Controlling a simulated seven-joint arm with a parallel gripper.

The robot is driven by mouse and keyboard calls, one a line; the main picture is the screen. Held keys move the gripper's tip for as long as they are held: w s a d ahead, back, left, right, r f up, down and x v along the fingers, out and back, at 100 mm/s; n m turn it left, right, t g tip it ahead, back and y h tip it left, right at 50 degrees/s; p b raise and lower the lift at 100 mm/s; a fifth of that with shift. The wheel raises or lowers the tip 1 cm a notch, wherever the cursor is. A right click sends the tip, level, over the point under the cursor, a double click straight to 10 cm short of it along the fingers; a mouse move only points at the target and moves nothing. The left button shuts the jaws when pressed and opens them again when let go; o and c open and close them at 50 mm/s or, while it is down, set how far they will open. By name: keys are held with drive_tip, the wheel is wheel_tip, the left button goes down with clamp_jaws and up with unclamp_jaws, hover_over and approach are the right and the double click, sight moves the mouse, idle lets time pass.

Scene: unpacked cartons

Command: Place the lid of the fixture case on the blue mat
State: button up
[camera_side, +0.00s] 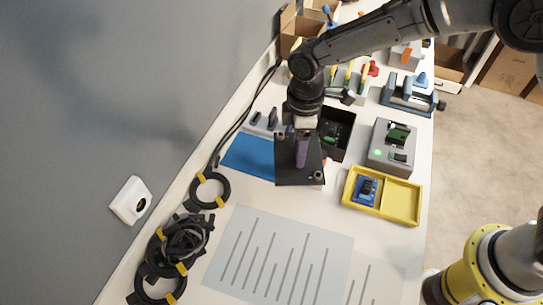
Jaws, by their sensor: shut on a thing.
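My gripper (303,128) points down over the middle of the table and is shut on the dark lid (288,176) by what looks like a purple upright part on it. The lid is a flat dark plate with small round spots near its corners. It overlaps the right part of the blue mat (246,154) in this view; I cannot tell whether it touches the mat or hangs above it. The open dark fixture case (346,128) with a green board inside stands just right of the gripper, partly hidden by it.
A yellow tray (401,202) with a blue part and a grey fixture (378,155) stand to the right. Black cable coils (160,262) lie at the lower left. A light sheet with dark strips (275,262) lies in front. Open cartons (290,38) and a blue-grey vise (408,96) are farther back.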

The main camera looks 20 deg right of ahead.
drive_tip(key=w+a+f, duration=0.1)
drive_tip(key=f, duration=0.1)
drive_tip(key=w+a+f, duration=0.1)
drive_tip(key=w+f, duration=0.1)
drive_tip(key=w+a+f, duration=0.1)
drive_tip(key=w+f, duration=0.1)
drive_tip(key=shift+w+a+f, duration=0.15)
drive_tip(key=shift+w+a, duration=0.1)
drive_tip(key=shift+w+f, duration=0.15)
drive_tip(key=shift+f, duration=0.1)
drive_tip(key=shift+a+f, duration=0.1)
drive_tip(key=shift+f, duration=1.4)
drive_tip(key=shift+f, duration=0.15)
drive_tip(key=o, duration=1.5)
drive_tip(key=shift+c, duration=0.2)
wheel_tip(320, 180, up, 12)
drive_tip(key=shift+r, duration=0.2)
